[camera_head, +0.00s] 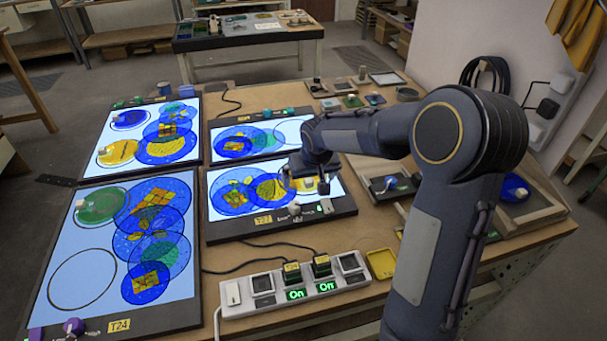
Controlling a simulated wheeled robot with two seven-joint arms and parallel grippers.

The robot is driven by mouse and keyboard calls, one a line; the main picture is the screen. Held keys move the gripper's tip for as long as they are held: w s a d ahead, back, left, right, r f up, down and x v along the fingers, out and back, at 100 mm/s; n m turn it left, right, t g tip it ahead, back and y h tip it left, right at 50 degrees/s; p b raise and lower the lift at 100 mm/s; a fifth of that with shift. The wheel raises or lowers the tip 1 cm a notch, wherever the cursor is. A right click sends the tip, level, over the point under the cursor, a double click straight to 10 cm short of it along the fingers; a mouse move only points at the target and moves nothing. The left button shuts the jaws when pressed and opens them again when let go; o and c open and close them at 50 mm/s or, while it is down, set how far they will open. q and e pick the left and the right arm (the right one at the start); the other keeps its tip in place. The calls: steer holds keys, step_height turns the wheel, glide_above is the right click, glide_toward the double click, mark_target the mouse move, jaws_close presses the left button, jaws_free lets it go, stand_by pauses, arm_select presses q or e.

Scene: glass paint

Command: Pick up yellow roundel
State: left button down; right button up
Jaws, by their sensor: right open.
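My right gripper (308,178) reaches in from the right and hangs over the right part of the lower right light panel (225,227). Its jaws are open. A yellow patch (304,185) shows under and between the fingers, partly hidden by them; I cannot tell whether they touch it. Another yellow roundel (122,150) with a pale knob lies on the upper left light panel (103,171), well left of the gripper. My left gripper is not in view.
A power strip (262,301) with two lit "On" displays lies in front of the panels. A yellow tray (381,263) is right of it. Blue and yellow glass overlaps on the lower left panel (70,290). Frames and small tools crowd the table's right side.

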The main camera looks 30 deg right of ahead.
steer(key=shift+w+d+f, duration=0.1)
steer(key=shift+w+f, duration=0.15)
steer(key=shift+f, duration=0.35)
steer(key=shift+s+f, duration=0.1)
steer(key=shift+s, duration=0.05)
jaws_close()
